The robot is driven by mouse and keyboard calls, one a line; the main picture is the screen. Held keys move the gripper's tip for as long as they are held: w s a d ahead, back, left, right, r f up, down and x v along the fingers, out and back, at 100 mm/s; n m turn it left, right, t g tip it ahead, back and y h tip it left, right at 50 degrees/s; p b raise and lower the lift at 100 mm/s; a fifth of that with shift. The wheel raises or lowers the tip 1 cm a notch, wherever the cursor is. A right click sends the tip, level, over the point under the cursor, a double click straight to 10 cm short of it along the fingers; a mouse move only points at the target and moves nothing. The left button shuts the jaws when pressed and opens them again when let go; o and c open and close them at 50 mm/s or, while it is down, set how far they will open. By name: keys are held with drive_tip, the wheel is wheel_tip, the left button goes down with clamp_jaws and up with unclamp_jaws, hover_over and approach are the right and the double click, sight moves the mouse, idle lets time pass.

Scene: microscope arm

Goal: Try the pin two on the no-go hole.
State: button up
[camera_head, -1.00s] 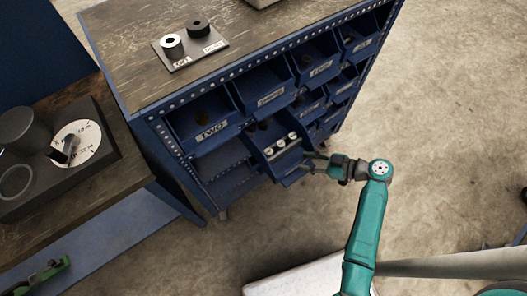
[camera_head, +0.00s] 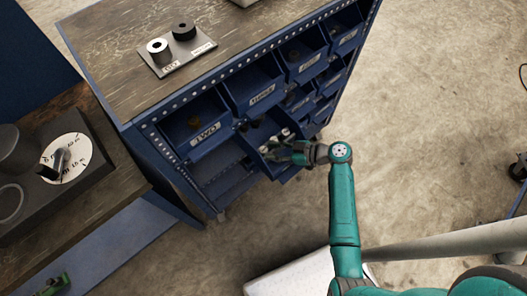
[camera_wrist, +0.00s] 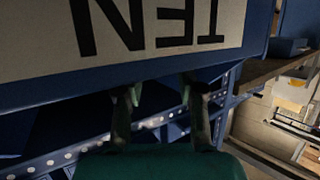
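The gauge plate (camera_head: 172,62) lies on the cabinet top and bears a silver ring (camera_head: 157,50) with a label reading GO and a dark ring (camera_head: 184,32) with a small label that is hard to read. The bin labelled TWO (camera_head: 212,146) is at the upper left of the cabinet front, with a small brownish thing inside. Below and right of it, a bin sticks out with several pale-topped pins (camera_head: 286,132). My gripper (camera_head: 272,152) is at that bin's front, fingers apart. In the wrist view my gripper (camera_wrist: 160,92) is open and empty before a label reading TEN upside down (camera_wrist: 150,25).
More labelled bins fill the cabinet front (camera_head: 262,95). A side bench at left carries a dark block with a white dial (camera_head: 66,158). A white slab (camera_head: 295,275) lies at the bottom. The floor at right (camera_head: 440,130) is mostly clear.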

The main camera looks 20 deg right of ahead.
drive_tip(key=shift+x, duration=1)
clamp_jaws()
drive_tip(key=shift+r, duration=0.15)
